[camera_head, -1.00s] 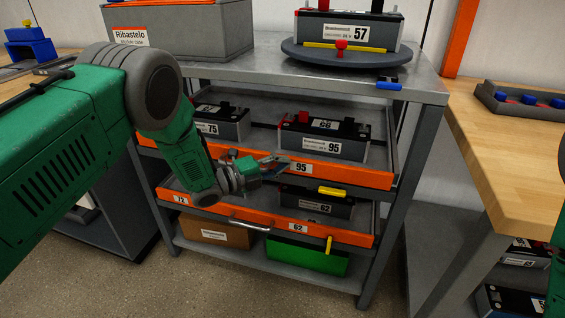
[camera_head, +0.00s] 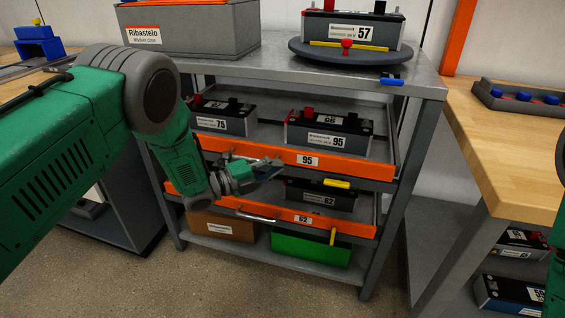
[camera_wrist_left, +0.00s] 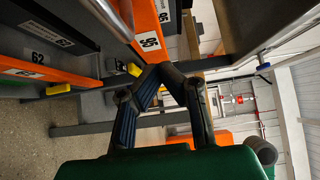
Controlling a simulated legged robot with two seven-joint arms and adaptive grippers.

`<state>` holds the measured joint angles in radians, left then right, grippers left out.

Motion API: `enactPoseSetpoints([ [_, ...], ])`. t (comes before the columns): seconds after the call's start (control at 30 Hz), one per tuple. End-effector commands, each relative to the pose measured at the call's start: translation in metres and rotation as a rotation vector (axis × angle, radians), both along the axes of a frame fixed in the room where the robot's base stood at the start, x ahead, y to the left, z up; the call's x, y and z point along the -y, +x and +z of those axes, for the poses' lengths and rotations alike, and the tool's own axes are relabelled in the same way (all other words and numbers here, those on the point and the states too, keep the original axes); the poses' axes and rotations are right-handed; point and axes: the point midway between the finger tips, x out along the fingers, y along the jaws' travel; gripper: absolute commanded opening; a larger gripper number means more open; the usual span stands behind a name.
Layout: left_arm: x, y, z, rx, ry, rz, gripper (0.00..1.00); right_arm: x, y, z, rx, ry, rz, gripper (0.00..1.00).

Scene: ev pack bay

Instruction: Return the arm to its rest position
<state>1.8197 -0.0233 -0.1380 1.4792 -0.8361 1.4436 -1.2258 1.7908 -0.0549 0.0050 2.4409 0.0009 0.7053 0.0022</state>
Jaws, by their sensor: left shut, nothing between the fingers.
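My left arm comes in from the left in the head view, green with dark grey joints. My left gripper (camera_head: 272,165) is in front of the shelf rack, by the orange front of the upper tray (camera_head: 345,168) labelled 95. In the left wrist view its two dark fingers (camera_wrist_left: 158,72) come together at the tips, with nothing between them. They overlap the tray fronts in that picture; I cannot tell how far apart they are. The lower tray (camera_head: 345,226), labelled 62, is below the gripper. My right gripper is out of view.
Batteries 75 (camera_head: 222,117) and 95 (camera_head: 328,134) sit in the upper tray, battery 62 (camera_head: 320,196) in the lower. Battery 57 (camera_head: 346,28) stands on a round turntable (camera_head: 340,52) on the rack top. A wooden bench (camera_head: 510,150) stands right. Floor shows in front.

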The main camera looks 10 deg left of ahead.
Motion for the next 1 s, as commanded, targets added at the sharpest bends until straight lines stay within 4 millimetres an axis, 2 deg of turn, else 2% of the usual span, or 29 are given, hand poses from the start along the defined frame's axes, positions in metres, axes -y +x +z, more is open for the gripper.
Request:
enactPoseSetpoints([
  [0.4, -0.047, -0.046, 0.0, -0.003, 0.0, -0.002, 0.0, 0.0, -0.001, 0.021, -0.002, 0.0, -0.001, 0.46],
  [0.67, -0.055, -0.055, -0.002, -0.016, -0.005, 0.004, 0.0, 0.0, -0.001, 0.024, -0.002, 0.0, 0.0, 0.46],
  [0.77, -0.056, -0.062, -0.012, -0.146, -0.043, 0.071, 0.0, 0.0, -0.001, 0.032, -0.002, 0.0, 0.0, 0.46],
  [0.87, -0.062, -0.089, -0.038, -0.45, -0.142, 0.242, 0.0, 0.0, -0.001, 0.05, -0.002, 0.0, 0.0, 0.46],
  [0.97, -0.073, -0.148, -0.073, -0.862, -0.289, 0.518, 0.0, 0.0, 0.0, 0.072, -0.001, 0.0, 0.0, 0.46],
  [1.0, -0.078, -0.177, -0.084, -1.006, -0.345, 0.633, 0.0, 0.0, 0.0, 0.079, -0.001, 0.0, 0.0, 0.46],
])
